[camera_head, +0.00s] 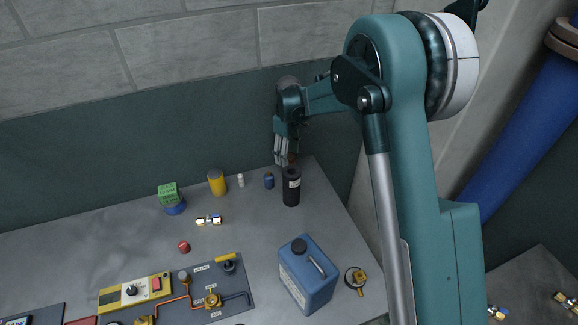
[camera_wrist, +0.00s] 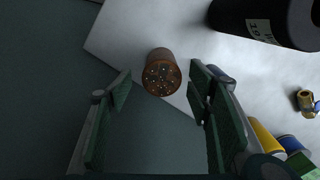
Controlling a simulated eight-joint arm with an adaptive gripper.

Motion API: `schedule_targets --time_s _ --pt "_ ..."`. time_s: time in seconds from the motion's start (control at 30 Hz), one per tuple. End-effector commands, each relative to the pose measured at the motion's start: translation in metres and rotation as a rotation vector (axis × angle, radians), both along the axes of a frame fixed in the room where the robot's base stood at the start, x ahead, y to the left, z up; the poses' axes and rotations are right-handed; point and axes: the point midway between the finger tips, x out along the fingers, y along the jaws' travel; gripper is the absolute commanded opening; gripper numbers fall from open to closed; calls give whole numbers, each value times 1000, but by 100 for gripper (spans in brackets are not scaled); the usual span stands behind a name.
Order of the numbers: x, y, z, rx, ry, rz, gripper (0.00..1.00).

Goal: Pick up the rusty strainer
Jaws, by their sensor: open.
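The rusty strainer (camera_wrist: 161,72) is a short brown cylinder with a perforated end face. In the wrist view it stands at the table's edge, ahead of and between the two green fingers. My gripper (camera_wrist: 158,92) is open, with a gap on both sides of the strainer, and it does not hold it. In the head view my gripper (camera_head: 283,152) points down at the back right corner of the table, behind the black bottle. A small brown patch, probably the strainer (camera_head: 292,157), shows beside the fingertips there, mostly hidden.
A black labelled bottle (camera_head: 291,187) stands close by; it also shows in the wrist view (camera_wrist: 268,20). A small blue container (camera_head: 269,181), a white vial (camera_head: 240,181) and a yellow can (camera_head: 216,183) stand to its left. A blue jug (camera_head: 308,277) is nearer. The wall is behind.

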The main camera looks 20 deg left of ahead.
Motion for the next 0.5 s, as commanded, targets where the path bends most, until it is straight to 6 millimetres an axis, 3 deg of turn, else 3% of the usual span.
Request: schedule_targets --time_s 0.27,0.5 --pt "0 0 -4 0 0 0 51" --pt "-3 -3 -27 0 0 0 51"
